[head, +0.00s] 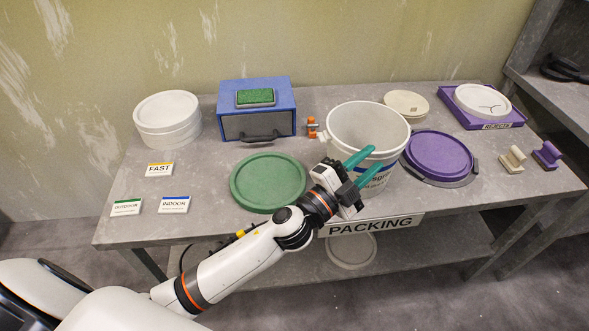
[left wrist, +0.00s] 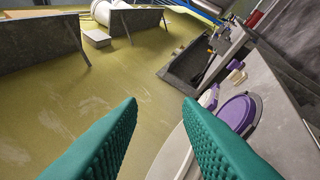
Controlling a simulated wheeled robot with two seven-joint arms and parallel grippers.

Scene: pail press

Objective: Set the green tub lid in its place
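The green tub lid (head: 268,182) lies flat near the front middle of the table, left of the white tub (head: 368,128). The tub stands upright and its top is open. My left gripper (head: 366,162) is in front of the tub, right of the green lid, and hides part of the tub's side. Its two teal fingers are apart with nothing between them; they also show spread in the left wrist view (left wrist: 160,120). The right gripper is in neither view.
A purple lid (head: 438,154) lies right of the tub. A stack of white lids (head: 168,118) and a blue box (head: 257,108) stand at the back left. A purple REJECTS tray (head: 510,123) is at the back right. Label cards (head: 160,169) lie at the left.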

